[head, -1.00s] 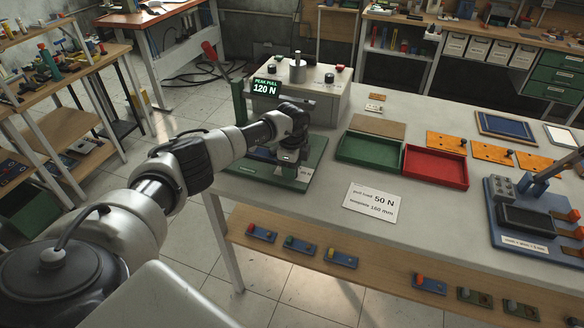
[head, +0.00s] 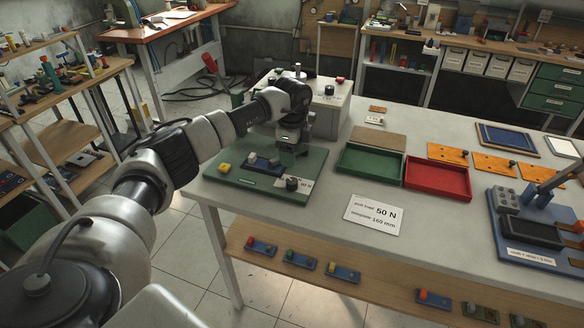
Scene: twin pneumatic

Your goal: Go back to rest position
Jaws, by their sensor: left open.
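My left gripper (head: 289,143) is open and points down above the back right part of a green base plate (head: 222,178). I see nothing between its fingers. On the plate are a yellow block (head: 225,168), a dark blue piece with grey parts (head: 263,163) and a dark knob (head: 292,184). A grey tester box (head: 326,98) stands behind the gripper, partly hidden by my left arm. My right gripper is not in view.
A green tray (head: 370,163) and a red tray (head: 438,178) lie on the table, with a white 50 N card (head: 374,215) in front. Several small blue pieces lie on the lower shelf (head: 390,285). A blue fixture (head: 530,225) stands at the right.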

